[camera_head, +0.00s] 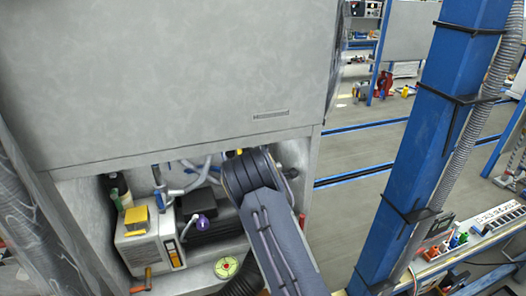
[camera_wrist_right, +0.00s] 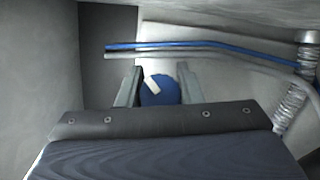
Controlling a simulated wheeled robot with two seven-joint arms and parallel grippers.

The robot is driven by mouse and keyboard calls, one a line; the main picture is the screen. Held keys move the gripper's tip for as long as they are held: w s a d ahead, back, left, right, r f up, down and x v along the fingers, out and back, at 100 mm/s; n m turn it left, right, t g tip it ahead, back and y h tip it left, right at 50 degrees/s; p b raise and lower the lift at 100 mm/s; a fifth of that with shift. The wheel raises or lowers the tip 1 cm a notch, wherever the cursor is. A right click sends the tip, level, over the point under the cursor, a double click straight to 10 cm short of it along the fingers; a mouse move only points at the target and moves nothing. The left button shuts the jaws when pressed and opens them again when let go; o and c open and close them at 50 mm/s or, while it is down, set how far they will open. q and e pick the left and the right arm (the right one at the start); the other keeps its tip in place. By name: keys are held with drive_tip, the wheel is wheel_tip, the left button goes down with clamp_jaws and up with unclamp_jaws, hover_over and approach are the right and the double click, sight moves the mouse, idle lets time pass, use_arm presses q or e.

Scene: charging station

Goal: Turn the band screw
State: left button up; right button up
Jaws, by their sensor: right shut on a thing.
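In the right wrist view, my right gripper (camera_wrist_right: 159,84) has its two fingers on either side of a blue round piece (camera_wrist_right: 158,97) with a short white bar (camera_wrist_right: 152,84) on it. It looks like the band screw, and the gripper is shut on it. The dark wrist hides the lower part. In the head view my right arm reaches into the lower opening of the grey cabinet (camera_head: 180,75), and its bulk hides the gripper and the screw. My left gripper is not in view.
Blue and grey pipes (camera_wrist_right: 200,47) run just beyond the fingers; a ribbed metallic hose (camera_wrist_right: 290,105) is at right. A blue post (camera_head: 430,110) stands right of my arm.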

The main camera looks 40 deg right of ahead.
drive_tip(key=shift+f+m+g+y+b, duration=0.1)
drive_tip(key=shift+m+g+y+b, duration=0.3)
drive_tip(key=shift+m+g, duration=0.45)
drive_tip(key=shift+f+m+g+y+b, duration=0.2)
drive_tip(key=shift+m+g+y+b, duration=0.15)
drive_tip(key=shift+m+g+y, duration=0.65)
drive_tip(key=shift+h, duration=0.3)
drive_tip(key=o, duration=1)
drive_tip(key=shift+c, duration=0.2)
drive_tip(key=b+v, duration=0.1)
drive_tip(key=v, duration=0.6)
drive_tip(key=shift+s+a+b, duration=0.15)
drive_tip(key=shift+s+b, duration=0.25)
